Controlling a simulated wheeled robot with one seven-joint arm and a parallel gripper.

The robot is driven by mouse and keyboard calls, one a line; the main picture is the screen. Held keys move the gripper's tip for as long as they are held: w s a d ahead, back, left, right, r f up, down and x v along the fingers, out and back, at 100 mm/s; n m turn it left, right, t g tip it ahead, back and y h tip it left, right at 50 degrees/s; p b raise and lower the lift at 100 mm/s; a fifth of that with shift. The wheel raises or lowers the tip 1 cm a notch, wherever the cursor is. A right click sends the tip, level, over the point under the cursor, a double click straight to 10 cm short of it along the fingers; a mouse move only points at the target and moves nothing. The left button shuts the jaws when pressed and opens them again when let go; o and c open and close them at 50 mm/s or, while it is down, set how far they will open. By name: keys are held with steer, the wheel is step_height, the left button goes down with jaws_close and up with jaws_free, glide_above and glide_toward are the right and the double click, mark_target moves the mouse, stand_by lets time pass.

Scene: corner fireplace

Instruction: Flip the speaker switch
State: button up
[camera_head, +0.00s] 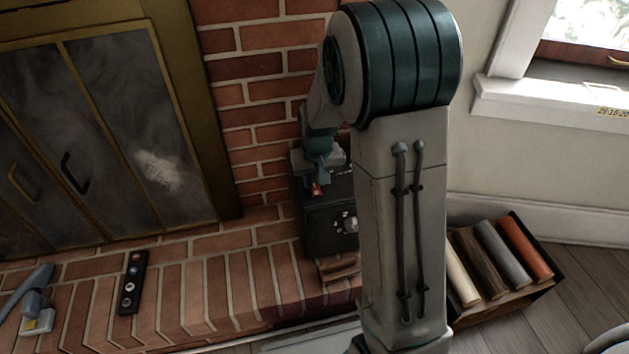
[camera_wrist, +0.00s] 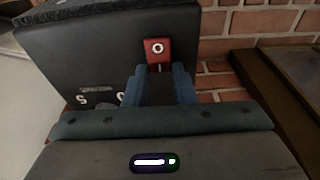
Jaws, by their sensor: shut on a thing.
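The speaker (camera_head: 318,232) is a dark box on the brick hearth against the brick wall, partly hidden behind my arm. In the wrist view the speaker (camera_wrist: 75,45) fills the upper left. Its switch (camera_wrist: 157,48) is a small red block with a white ring mark; it shows as a red spot in the head view (camera_head: 316,190). My gripper (camera_wrist: 159,68) has its blue fingertips on either side of the switch's lower part and is shut on it.
A black remote-like strip (camera_head: 132,282) and a grey-blue object (camera_head: 33,305) lie on the hearth (camera_head: 220,295) at left. Glass fireplace doors (camera_head: 85,130) stand behind. A crate of colored rolls (camera_head: 505,262) sits on the floor at right, below the window sill (camera_head: 540,105).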

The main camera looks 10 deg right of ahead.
steer(key=shift+s+t+b, duration=0.25)
steer(key=shift+t+b, duration=0.5)
steer(key=shift+t, duration=0.25)
steer(key=o, duration=1)
steer(key=shift+r, duration=0.1)
steer(key=p+v, duration=0.6)
steer(key=v, duration=0.7)
steer(key=shift+s+r, duration=0.15)
steer(key=shift+r, duration=0.2)
